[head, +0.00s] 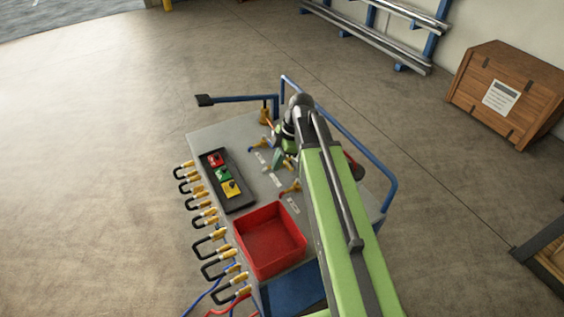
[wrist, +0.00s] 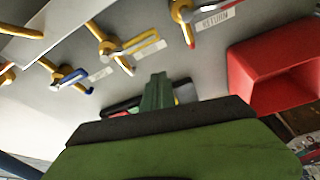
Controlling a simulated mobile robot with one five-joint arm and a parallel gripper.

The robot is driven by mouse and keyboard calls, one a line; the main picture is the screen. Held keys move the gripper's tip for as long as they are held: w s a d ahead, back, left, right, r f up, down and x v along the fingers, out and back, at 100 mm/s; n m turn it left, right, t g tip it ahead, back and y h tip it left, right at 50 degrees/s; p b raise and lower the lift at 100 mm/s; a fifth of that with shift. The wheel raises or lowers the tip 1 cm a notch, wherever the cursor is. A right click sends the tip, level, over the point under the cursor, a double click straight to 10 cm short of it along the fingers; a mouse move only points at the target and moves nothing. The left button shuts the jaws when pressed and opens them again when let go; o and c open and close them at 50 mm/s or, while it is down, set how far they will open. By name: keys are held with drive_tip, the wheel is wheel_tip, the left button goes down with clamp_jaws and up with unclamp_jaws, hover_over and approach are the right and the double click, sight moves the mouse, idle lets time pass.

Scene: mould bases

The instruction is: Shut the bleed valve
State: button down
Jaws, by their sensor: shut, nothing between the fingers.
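A row of small brass valves with coloured levers stands on the grey cart top. In the wrist view I see a red-lever valve (wrist: 186,14) beside a label reading RETURN, a yellow-lever valve (wrist: 112,48) and a blue-lever valve (wrist: 64,76). The labels by the yellow and blue levers are not legible, so I cannot tell which is the bleed valve. In the head view the red lever (head: 291,188) and blue lever (head: 257,146) show; my arm covers part of the row. My gripper (wrist: 157,88) is shut and empty, apart from the levers; it also shows in the head view (head: 278,158).
A red bin (head: 270,240) sits at the cart's near end. Hose couplings (head: 205,210) line the left edge. A blue rail (head: 345,135) bounds the right side.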

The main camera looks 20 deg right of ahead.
drive_tip(key=p+v, duration=0.5)
drive_tip(key=v, duration=0.2)
drive_tip(key=shift+w+r+p, duration=0.3)
drive_tip(key=shift+w+r, duration=0.05)
drive_tip(key=shift+r, duration=0.05)
drive_tip(key=s+a+f+m+h+b, duration=0.2)
drive_tip(key=s+m, duration=0.6)
drive_tip(key=m, duration=1)
wheel_tip(320, 180, down, 2)
drive_tip(key=shift+s+a+h+b, duration=0.15)
drive_tip(key=shift+a+h+b, duration=0.2)
drive_tip(key=shift+a+h, duration=0.45)
drive_tip(key=shift+d, duration=0.15)
